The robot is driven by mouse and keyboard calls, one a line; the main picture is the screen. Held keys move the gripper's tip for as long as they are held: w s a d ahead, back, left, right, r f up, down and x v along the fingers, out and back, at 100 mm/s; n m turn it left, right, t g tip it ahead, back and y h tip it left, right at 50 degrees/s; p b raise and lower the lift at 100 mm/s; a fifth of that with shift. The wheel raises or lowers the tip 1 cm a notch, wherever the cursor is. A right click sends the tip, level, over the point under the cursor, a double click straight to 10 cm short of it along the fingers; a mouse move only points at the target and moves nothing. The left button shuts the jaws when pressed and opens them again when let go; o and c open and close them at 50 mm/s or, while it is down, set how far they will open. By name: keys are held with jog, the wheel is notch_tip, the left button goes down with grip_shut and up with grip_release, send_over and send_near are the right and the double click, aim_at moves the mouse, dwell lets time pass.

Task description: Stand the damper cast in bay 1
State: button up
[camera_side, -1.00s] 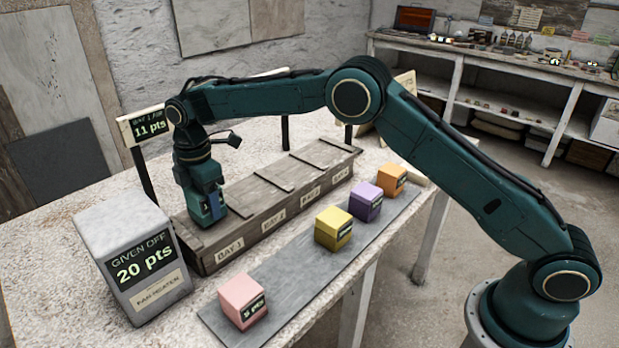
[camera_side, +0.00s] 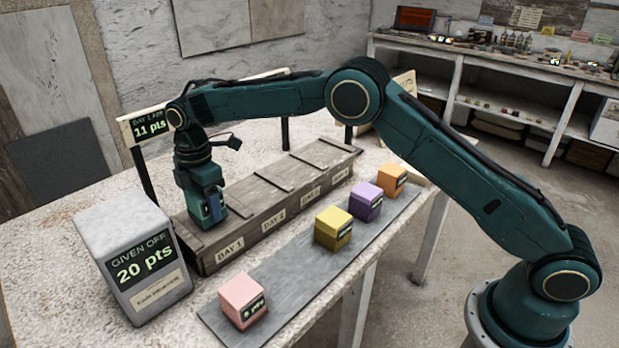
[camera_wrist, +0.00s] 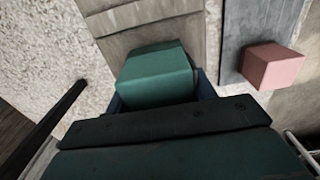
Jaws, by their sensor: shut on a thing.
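My gripper (camera_side: 212,212) is at the near left end of the long wooden rack (camera_side: 208,259), over the bay labelled 1. In the wrist view my gripper (camera_wrist: 160,98) has its blue fingers on either side of a green block (camera_wrist: 153,66), the cast it is shut on. The block is close in colour to my arm and hard to pick out in the side view. I cannot tell whether its underside touches the bay floor. The wrist view shows the rack's bare top (camera_wrist: 150,22) beyond the block.
Pink (camera_side: 243,301), yellow (camera_side: 333,229), purple (camera_side: 365,200) and orange (camera_side: 392,180) blocks stand on a grey strip (camera_side: 290,275) in front of the rack. A large grey block (camera_side: 125,245) reading "20 pts" stands left. An "11 pts" sign (camera_side: 147,125) stands behind. The other bays look empty.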

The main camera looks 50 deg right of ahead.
jog(key=shift+f, duration=0.4)
jog(key=o, duration=1.3)
jog(key=shift+f, duration=0.1)
jog(key=shift+r, duration=2.05)
